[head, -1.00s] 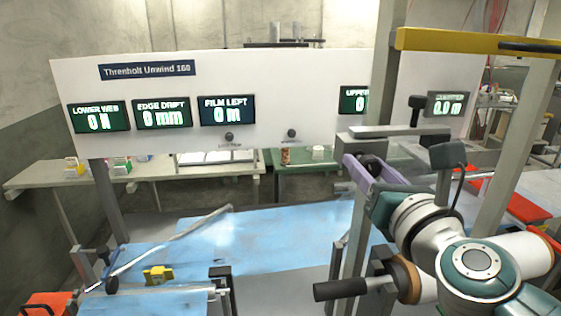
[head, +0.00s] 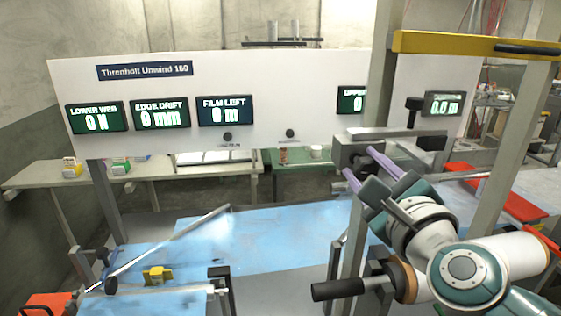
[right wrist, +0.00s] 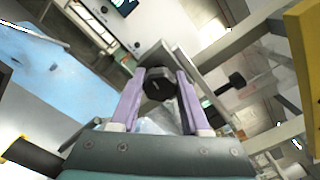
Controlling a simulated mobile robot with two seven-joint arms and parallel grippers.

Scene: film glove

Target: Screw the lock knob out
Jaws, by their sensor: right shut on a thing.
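The lock knob (right wrist: 158,84) is dark and faceted, and in the right wrist view it sits between the two purple fingers of my right gripper (right wrist: 159,88). The right gripper is shut on it. In the head view, my right gripper (head: 362,166) reaches in from the right, with both purple fingers at the grey bracket (head: 352,149) beside the upright post. The knob is largely hidden there by the fingers. My left gripper is in neither view.
A post with a yellow crossbar (head: 470,44) rises close to my right arm. A black handle (head: 338,289) sticks out to the left below it. A white display panel (head: 260,75) stands behind, and blue film (head: 270,240) lies on the left.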

